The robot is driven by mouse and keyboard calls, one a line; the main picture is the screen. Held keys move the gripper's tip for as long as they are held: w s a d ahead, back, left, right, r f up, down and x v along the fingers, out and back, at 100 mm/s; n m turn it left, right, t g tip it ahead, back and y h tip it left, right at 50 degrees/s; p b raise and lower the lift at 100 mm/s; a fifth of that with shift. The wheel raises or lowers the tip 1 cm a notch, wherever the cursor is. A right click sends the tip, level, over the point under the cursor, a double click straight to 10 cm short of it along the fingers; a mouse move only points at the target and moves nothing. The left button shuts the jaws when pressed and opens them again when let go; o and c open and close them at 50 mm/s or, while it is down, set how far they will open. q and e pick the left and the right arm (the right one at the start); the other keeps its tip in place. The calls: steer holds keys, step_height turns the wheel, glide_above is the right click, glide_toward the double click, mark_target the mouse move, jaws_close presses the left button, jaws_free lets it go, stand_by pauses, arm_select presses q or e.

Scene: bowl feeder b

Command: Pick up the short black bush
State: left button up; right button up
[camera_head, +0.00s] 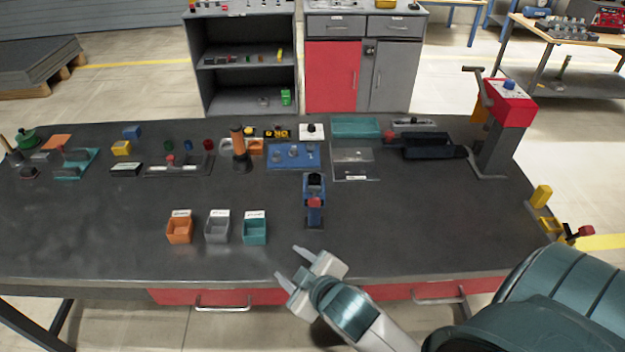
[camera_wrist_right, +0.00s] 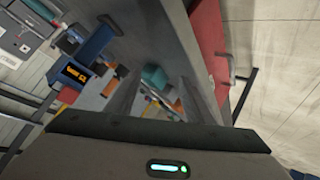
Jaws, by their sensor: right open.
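I cannot make out the short black bush for certain in either view; at this size no small black part on the table reads clearly as it. My right gripper (camera_head: 291,264) is open and empty, over the front edge of the dark table (camera_head: 400,230), in front of the blue fixture with a red part (camera_head: 315,203). Its fingers also show in the right wrist view (camera_wrist_right: 153,98), with nothing between them. My left gripper is not in view.
Orange (camera_head: 180,234), grey (camera_head: 217,233) and teal (camera_head: 255,233) bins stand left of my right gripper. A blue plate (camera_head: 280,163), an orange-topped post (camera_head: 238,142), a black tray (camera_head: 428,154) and a red-topped press (camera_head: 508,105) stand farther back. The table's right front is clear.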

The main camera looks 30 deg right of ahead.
steer(key=w+a+r+n+t+y, duration=0.2)
steer(key=w+a+r+n+t, duration=0.15)
steer(key=r, duration=0.55)
steer(key=w+a+r+n+t+y, duration=0.25)
steer(key=w+r+n, duration=0.25)
steer(key=r, duration=0.3)
steer(key=w+a+r+n+t+y, duration=0.3)
steer(key=w+r+n, duration=0.1)
steer(key=r, duration=0.5)
steer(key=s+a+r+n+g+y, duration=0.45)
steer(key=a+n+g+y, duration=0.35)
steer(key=n, duration=0.7)
steer(key=s+a+r+n+g+y, duration=0.55)
steer(key=n+g, duration=0.45)
steer(key=n, duration=0.5)
steer(key=w+d+f+n+g+h, duration=0.3)
steer(key=w+d+f+n+h, duration=0.1)
steer(key=d+f+n+h, duration=0.7)
steer(key=w+d+r+h, duration=0.2)
steer(key=d+h, duration=0.3)
steer(key=d, duration=0.7)
steer(key=w+d+r+n+t+h, duration=0.1)
steer(key=w+d+r+h, duration=0.1)
steer(key=d+h, duration=0.4)
steer(key=w+d, duration=0.1)
steer(key=d, duration=0.4)
steer(key=shift+w+d+r+t, duration=0.15)
steer(key=shift+d+r+t, duration=0.15)
steer(key=shift+d, duration=0.1)
